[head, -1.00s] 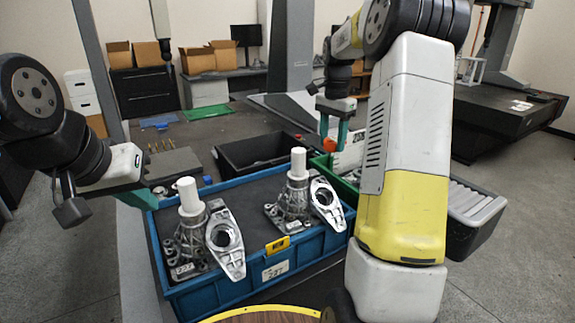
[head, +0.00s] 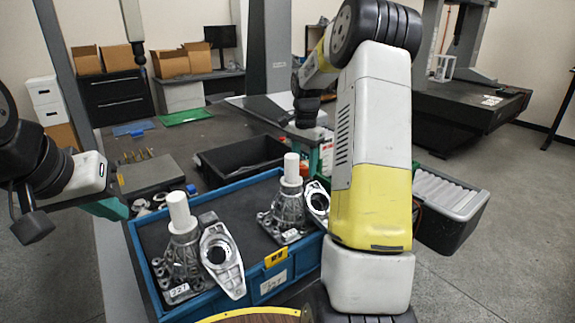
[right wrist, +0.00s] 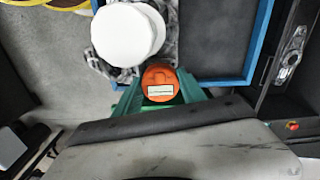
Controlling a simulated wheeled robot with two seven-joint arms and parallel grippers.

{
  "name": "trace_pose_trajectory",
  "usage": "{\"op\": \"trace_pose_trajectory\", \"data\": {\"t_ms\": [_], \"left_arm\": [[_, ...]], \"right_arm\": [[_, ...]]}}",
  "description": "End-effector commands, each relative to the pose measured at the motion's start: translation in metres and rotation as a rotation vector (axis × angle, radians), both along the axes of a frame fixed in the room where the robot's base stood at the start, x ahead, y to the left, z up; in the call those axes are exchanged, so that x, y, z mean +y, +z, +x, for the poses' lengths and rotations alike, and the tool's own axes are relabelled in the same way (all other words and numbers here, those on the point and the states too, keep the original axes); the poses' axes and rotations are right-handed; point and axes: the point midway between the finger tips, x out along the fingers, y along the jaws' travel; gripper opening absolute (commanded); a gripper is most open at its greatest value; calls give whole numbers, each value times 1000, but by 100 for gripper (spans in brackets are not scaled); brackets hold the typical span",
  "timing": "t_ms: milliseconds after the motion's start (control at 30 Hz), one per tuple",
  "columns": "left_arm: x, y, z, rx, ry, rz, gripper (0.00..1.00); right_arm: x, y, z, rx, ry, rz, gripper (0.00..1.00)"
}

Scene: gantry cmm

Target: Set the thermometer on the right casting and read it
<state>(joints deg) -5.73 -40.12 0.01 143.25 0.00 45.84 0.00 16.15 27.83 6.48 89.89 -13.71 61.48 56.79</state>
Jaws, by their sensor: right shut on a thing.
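Two grey metal castings, each with a white cylinder on top, stand in a blue tray (head: 200,310): the left casting (head: 183,255) and the right casting (head: 287,212). The orange thermometer (right wrist: 160,84), with a small pale display, is between the green fingers of my right gripper (right wrist: 158,98), which is shut on it. In the right wrist view it sits just beside a white cylinder (right wrist: 128,35); contact cannot be told. In the head view my right arm hides most of that gripper. My left gripper (head: 112,208) is at the tray's left side; its finger gap is unclear.
Flat machined brackets lean by the castings; the left bracket (head: 222,262) shows fully. A black bin (head: 240,158) stands behind the tray. Brass pins (head: 138,156) stand at the back left.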

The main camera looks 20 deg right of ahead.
Motion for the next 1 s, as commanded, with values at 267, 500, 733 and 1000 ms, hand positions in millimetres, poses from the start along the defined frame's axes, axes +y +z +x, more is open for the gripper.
{"op": "trace_pose_trajectory", "data": {"t_ms": [267, 500, 733, 1000], "left_arm": [[0, 0, 0, 0, 0, 0, 0], [0, 0, 0, 0, 0, 0, 0], [0, 0, 0, 0, 0, 0, 0], [0, 0, 0, 0, 0, 0, 0]], "right_arm": [[0, -14, 0, -1, 0, 0, 0], [0, -17, 0, -1, 0, 0, 59], [0, -17, 0, 0, 0, -1, 69], [0, -5, 1, -3, 0, -2, 69]]}}
